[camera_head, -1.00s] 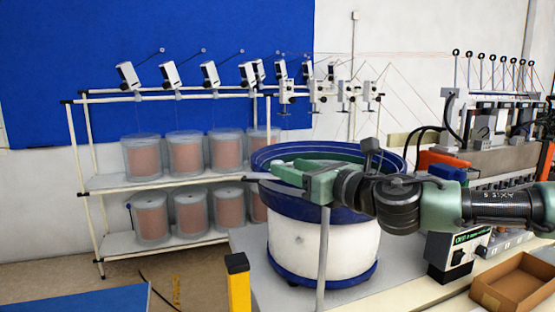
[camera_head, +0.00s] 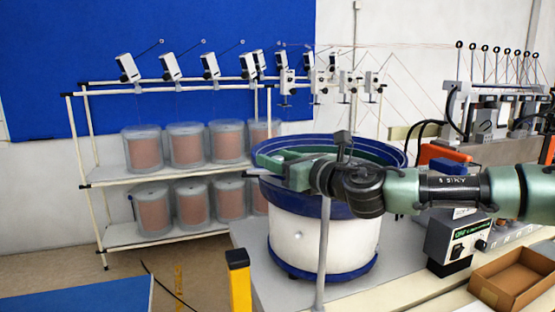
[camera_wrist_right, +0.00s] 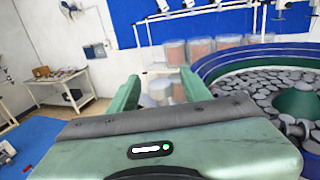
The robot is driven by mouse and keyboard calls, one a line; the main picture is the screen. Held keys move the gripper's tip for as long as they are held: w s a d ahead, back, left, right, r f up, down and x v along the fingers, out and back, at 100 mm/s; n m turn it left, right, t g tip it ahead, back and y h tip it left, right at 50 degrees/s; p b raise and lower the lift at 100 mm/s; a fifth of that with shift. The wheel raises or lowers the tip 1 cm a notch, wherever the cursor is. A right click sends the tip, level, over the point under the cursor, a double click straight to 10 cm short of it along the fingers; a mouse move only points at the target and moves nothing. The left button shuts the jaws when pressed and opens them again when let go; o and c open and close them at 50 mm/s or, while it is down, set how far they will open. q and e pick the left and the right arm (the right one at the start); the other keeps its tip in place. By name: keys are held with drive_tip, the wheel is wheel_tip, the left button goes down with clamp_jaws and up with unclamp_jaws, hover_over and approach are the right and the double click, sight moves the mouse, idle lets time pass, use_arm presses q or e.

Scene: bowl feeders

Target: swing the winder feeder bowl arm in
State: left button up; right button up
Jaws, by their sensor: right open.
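The feeder bowl (camera_head: 340,243) is a white drum with blue bands, standing on a grey table. In the right wrist view its blue rim (camera_wrist_right: 212,62) curves at the right, around many grey discs and a green cone (camera_wrist_right: 297,103). My right gripper (camera_head: 268,163) reaches leftward over the bowl's near left rim. Its two green fingers (camera_wrist_right: 160,92) are apart with nothing between them. I cannot pick out the bowl arm clearly. My left gripper is not in view.
A rack (camera_head: 108,181) with several copper-coloured spools stands behind at left. A yellow post (camera_head: 239,284) is in front. A control box (camera_head: 456,240) and an open cardboard box (camera_head: 515,283) are at right. A workbench (camera_wrist_right: 68,84) shows far left in the wrist view.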

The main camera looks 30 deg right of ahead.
clamp_jaws()
idle(1.4)
